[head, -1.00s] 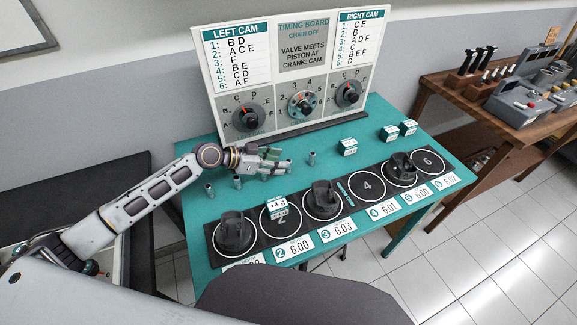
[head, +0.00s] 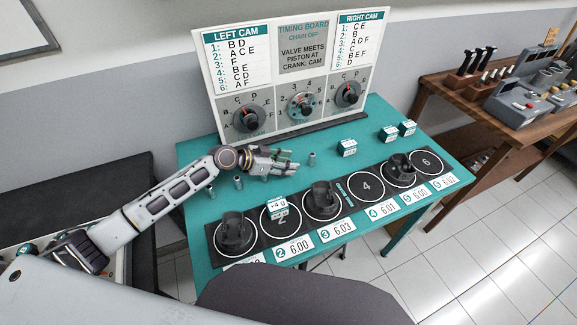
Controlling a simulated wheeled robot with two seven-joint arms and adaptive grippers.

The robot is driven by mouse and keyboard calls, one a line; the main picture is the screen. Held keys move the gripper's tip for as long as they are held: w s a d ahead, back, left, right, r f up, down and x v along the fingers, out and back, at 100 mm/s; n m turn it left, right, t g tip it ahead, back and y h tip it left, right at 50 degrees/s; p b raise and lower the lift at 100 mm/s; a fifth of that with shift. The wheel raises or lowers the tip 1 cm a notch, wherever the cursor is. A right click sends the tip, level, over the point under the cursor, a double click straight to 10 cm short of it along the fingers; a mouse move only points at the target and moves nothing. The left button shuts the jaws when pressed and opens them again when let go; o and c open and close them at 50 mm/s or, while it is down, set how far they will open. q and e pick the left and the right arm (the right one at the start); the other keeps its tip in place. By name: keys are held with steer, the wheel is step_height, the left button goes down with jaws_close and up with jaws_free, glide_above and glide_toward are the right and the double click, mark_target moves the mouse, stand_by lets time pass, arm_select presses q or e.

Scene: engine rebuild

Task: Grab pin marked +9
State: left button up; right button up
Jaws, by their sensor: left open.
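My left gripper (head: 288,165) is open over the teal table, low over its back middle. Small grey-green cylindrical pins stand on the table: one (head: 312,159) just right of my fingertips, one (head: 238,183) left of them below my wrist, and one (head: 210,191) further left. Other pins near my fingers are partly hidden, and I cannot tell whether the fingers touch any. No +9 mark is legible on any pin. My right gripper is out of view.
A black strip (head: 262,238) with numbered circles holds several dark pistons. A block marked +4 g (head: 277,206) sits on circle 2. Teal-and-white blocks (head: 347,148) stand at the right. The timing board (head: 303,87) rises behind.

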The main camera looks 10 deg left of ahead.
arm_select(q)
steer(key=shift+w+d+f, duration=0.2)
steer(key=shift+d, duration=0.1)
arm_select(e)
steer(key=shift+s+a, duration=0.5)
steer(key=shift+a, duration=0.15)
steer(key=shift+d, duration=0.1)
arm_select(q)
jaws_close()
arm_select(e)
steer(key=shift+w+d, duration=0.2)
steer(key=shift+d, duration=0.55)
